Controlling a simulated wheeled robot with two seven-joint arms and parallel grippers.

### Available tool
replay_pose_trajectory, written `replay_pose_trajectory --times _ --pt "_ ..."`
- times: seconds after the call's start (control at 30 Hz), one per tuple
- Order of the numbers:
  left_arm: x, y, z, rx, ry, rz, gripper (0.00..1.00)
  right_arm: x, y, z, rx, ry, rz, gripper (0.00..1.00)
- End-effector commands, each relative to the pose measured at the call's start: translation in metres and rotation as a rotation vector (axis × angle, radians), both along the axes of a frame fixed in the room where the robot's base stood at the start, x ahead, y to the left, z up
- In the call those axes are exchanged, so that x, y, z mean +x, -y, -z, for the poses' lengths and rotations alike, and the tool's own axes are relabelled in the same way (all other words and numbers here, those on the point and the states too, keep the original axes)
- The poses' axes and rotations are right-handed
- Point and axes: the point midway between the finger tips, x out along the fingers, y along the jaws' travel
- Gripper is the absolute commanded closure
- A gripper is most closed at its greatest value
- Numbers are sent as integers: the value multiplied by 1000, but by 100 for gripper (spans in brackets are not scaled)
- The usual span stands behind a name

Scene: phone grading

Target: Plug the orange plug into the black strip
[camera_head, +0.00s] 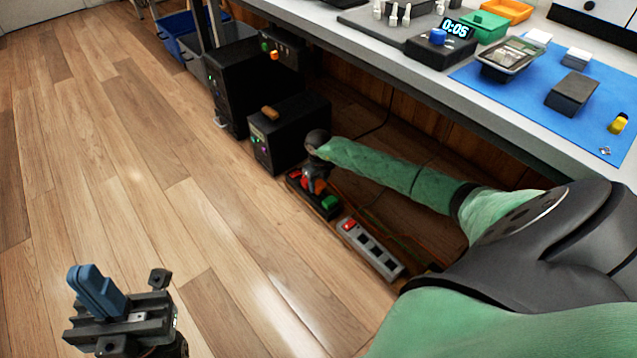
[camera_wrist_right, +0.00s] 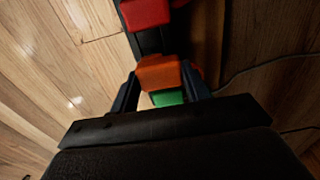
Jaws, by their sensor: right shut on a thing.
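The black strip (camera_head: 322,208) lies on the floor beside the black boxes, with a red piece (camera_head: 293,175) at its far end and a green plug (camera_head: 330,202) nearer. My right gripper (camera_head: 314,178) is shut on the orange plug (camera_head: 313,186), over the strip between red and green. In the right wrist view, the orange plug (camera_wrist_right: 158,73) is between the fingers, with the red piece (camera_wrist_right: 145,14) above it and the green plug (camera_wrist_right: 167,97) partly hidden below. I cannot tell whether the orange plug is seated. My left gripper (camera_head: 97,288) is empty, its blue fingers together.
A grey strip (camera_head: 372,250) with a red switch lies close to the near end of the black strip. Black boxes (camera_head: 290,132) stand just behind. The bench (camera_head: 440,78) overhangs on the right. Cables run along the floor. The wooden floor (camera_head: 190,200) to the left is clear.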

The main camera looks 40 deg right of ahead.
Motion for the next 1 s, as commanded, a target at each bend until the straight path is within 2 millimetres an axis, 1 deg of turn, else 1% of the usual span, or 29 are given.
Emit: replay_pose_trajectory --times 0.53,1.0 --pt "0 0 0 0 0 0 100 0 0 1 0 0 0 83" --pt "0 0 3 0 0 -1 100 0 0 6 0 0 0 83"
